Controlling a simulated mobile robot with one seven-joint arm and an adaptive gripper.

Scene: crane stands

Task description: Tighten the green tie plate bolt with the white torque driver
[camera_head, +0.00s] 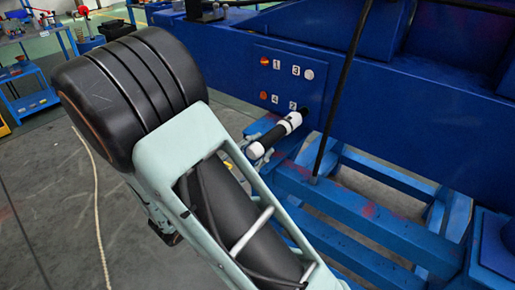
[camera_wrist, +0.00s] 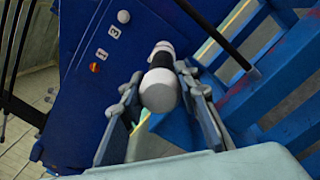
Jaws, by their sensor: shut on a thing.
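The white torque driver (camera_head: 290,123) has white ends and a black middle band. My gripper (camera_head: 262,148) is shut on it near its rear end, below the panel on the blue frame. In the wrist view the driver (camera_wrist: 158,90) lies between the two fingers of my gripper (camera_wrist: 160,92), its rounded white end toward me. Its far end reaches the lower right of the panel, beside the mark 2. No green bolt shows; that spot is covered by the driver, and I cannot tell whether the tip touches a bolt.
The blue panel (camera_head: 288,72) bears a red bolt (camera_head: 264,62) by mark 1, a white bolt (camera_head: 309,74) by 3 and an orange-red one (camera_head: 263,95) by 4. A dark rod (camera_head: 345,85) slants close right of the driver. Blue stand beams (camera_head: 350,215) lie below.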

